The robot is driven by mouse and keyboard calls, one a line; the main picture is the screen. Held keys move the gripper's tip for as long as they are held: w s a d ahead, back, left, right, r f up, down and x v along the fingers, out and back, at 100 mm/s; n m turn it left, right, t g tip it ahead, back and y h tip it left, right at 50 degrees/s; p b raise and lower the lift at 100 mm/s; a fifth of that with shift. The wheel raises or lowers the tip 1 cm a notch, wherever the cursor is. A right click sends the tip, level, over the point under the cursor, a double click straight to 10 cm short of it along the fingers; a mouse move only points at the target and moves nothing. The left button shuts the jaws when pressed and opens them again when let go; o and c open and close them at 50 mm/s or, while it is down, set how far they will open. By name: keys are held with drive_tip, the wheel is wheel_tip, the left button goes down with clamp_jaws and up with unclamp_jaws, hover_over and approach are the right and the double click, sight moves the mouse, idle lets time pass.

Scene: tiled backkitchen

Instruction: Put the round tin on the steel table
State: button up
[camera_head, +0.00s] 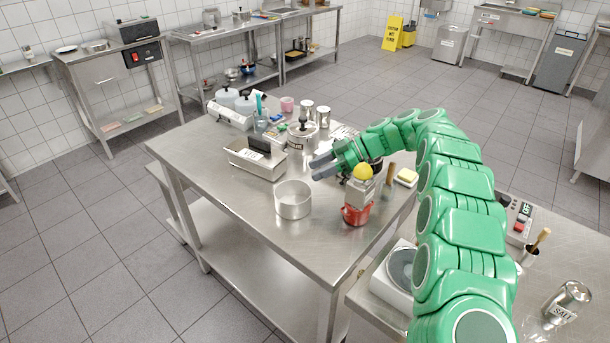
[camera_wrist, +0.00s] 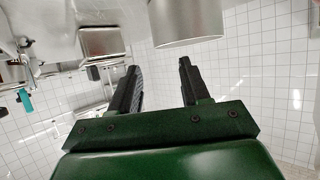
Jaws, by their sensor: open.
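A round, open-topped metal tin (camera_head: 293,199) stands upright on the steel table (camera_head: 240,212), near its front edge. My gripper (camera_head: 319,166) is above the table, behind and a little to the right of the tin, apart from it. Its fingers point left. In the wrist view, my gripper (camera_wrist: 160,76) has its two dark fingers spread with nothing between them. A smooth metal cylinder (camera_wrist: 187,22), which looks like the tin, shows beyond the fingers at the top edge, partly cut off.
A metal box with a black handle (camera_head: 257,157) stands left of my gripper. A red pot (camera_head: 356,214) and a grey block with a yellow ball (camera_head: 362,172) are close by on the right. A lidded pot (camera_head: 302,140) stands behind. The table's front left is clear.

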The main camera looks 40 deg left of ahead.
drive_tip(key=shift+v, duration=1.4)
drive_tip(key=d+r+m+t, duration=0.1)
drive_tip(key=d+r+m, duration=0.1)
drive_tip(key=d+r, duration=0.1)
drive_tip(key=d+r+m, duration=0.2)
drive_tip(key=d+r, duration=0.2)
drive_tip(key=s+d+r+m+t, duration=0.1)
drive_tip(key=d+r+m, duration=0.2)
drive_tip(key=r, duration=0.1)
drive_tip(key=shift+d+r+t, duration=0.2)
drive_tip(key=shift+d+t, duration=0.1)
drive_tip(key=shift+d, duration=0.1)
drive_tip(key=s+d+r+m+t+h, duration=0.15)
drive_tip(key=s+d+m, duration=0.35)
drive_tip(key=d, duration=0.6)
drive_tip(key=s+d+m+t+h, duration=0.15)
drive_tip(key=s+d+m, duration=0.25)
drive_tip(key=s+d, duration=0.45)
drive_tip(key=s+d+m+t+h, duration=0.15)
drive_tip(key=s+d+m, duration=0.25)
drive_tip(key=d, duration=0.9)
drive_tip(key=s+d+f+m+h, duration=0.2)
drive_tip(key=s+d+m, duration=0.1)
drive_tip(key=s+d, duration=0.4)
drive_tip(key=s+d+f+m+h, duration=0.2)
drive_tip(key=s+d+m, duration=0.2)
drive_tip(key=s+d, duration=0.4)
drive_tip(key=shift+s+d+f+m+t, duration=0.25)
drive_tip(key=shift+s+f+m+t, duration=0.1)
drive_tip(key=shift+s, duration=0.2)
